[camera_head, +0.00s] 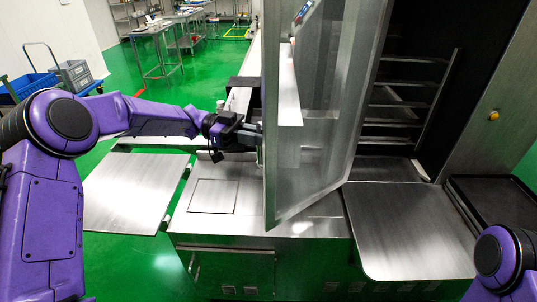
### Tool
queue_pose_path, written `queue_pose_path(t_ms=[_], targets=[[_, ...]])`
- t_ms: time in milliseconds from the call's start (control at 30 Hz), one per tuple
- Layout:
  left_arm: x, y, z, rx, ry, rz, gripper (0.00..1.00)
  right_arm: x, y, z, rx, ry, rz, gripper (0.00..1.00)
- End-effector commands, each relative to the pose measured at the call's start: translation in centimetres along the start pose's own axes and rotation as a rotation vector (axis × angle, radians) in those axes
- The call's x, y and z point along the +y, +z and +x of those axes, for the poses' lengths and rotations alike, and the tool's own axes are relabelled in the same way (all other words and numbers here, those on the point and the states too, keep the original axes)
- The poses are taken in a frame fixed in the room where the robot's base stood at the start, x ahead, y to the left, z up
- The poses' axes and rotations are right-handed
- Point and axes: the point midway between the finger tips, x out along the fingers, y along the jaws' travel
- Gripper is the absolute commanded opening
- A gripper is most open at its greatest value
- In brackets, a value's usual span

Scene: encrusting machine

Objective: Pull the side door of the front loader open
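The side door (328,150) is a tall clear panel in a metal frame, with a white part on its inner side. It stands swung out from the machine, and the dark interior with metal racks shows to its right. My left gripper (256,138) reaches in from the left at mid-height, at the door's left edge. Its fingertips are partly hidden at the door edge, so I cannot tell whether they grip it or only touch it. My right gripper is out of view; only part of my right arm shows at the bottom right corner.
A flat metal plate (412,232) juts out in front of the opening, with a black tray (500,205) to its right. Another metal plate (135,188) lies at the left. A blue crate (33,86) and tables stand farther back on green floor.

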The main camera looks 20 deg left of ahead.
Motion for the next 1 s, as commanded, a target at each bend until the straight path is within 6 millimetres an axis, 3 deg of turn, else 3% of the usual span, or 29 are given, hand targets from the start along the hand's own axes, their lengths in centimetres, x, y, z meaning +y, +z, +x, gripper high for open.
queue_pose_path(t_ms=[200, 700, 733, 767, 1000], targets=[[-1.0, 0.1, -1.1, 0.004, 0.042, -0.002, 0.0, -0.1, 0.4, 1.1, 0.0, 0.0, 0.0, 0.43], [-1.3, -0.2, -1.4, 0.007, 0.055, -0.001, 0.0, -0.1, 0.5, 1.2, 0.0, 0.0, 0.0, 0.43], [-1.3, -0.2, -1.4, 0.007, 0.055, 0.0, 0.21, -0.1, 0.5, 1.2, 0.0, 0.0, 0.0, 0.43], [-1.3, -0.2, -1.4, 0.007, 0.055, 0.0, 0.3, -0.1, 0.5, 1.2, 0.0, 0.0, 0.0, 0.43], [-1.3, -0.1, -1.5, 0.005, 0.054, 0.001, 0.32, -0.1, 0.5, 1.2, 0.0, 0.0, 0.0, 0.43]])
